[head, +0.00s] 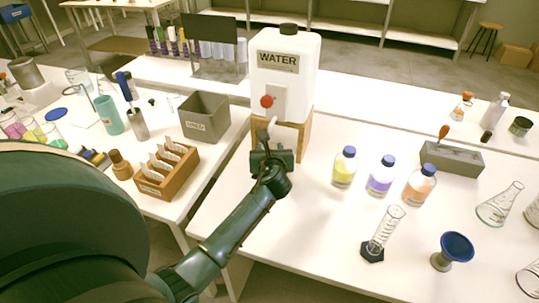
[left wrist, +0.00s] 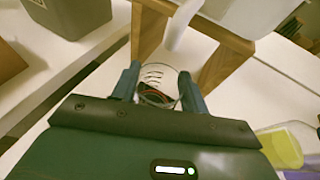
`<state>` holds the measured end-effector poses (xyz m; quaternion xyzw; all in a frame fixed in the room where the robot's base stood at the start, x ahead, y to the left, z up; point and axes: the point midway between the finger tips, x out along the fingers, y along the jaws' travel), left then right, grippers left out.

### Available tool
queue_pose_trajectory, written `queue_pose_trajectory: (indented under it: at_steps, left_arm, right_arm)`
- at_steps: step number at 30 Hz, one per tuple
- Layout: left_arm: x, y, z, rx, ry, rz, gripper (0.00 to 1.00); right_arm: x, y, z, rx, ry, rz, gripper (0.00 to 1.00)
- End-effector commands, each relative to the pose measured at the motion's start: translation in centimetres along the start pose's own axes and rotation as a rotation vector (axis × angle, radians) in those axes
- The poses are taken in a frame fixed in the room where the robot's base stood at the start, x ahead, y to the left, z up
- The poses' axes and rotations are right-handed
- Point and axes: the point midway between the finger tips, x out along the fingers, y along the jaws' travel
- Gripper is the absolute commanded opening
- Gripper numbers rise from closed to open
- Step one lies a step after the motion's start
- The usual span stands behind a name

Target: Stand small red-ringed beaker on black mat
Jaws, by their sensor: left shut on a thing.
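My left gripper (head: 272,160) is in front of the water tank's wooden stand in the head view. In the left wrist view, its two fingers (left wrist: 158,84) are shut on a small clear glass beaker (left wrist: 156,72) with graduation lines. A reddish band and a dark patch show low in the glass. The beaker is close to the wooden stand, just below the tank's pale spout (left wrist: 183,22). In the head view, the gripper mostly hides the beaker. I cannot make out a black mat for certain. My right gripper is not in view.
The white water tank (head: 284,75) with a red knob stands on the wooden stand (head: 293,140). Blue-capped bottles, a graduated cylinder (head: 382,235) and a blue funnel (head: 455,247) are to the right. A slotted wooden box (head: 167,170) and grey bin (head: 204,117) are left, across a gap between tables.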

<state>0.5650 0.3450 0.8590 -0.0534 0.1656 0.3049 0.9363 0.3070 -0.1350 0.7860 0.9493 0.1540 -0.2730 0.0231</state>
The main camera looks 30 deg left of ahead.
Motion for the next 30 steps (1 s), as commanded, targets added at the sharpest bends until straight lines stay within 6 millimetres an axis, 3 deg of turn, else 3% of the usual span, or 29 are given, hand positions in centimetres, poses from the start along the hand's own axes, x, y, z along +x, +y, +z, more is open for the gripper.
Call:
queue_pose_trajectory:
  at_steps: [6, 13, 25, 26, 30]
  left_arm:
    - [1.7, 0.0, 0.3, 0.0, 0.002, -0.001, 0.18]
    - [2.7, 0.0, -2.5, 0.0, 0.004, 0.0, 0.18]
    - [2.9, 0.0, -3.0, 0.001, 0.001, -0.001, 0.18]
    - [2.9, 0.0, -3.1, 0.001, 0.001, -0.001, 0.45]
    - [2.9, 0.0, -3.0, 0.0, 0.001, -0.001, 0.56]
  right_arm:
    - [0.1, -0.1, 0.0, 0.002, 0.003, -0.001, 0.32]
    - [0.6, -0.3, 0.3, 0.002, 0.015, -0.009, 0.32]
    - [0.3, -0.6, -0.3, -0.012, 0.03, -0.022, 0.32]
    - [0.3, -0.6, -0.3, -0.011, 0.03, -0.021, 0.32]
    - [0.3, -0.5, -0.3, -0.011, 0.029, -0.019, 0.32]
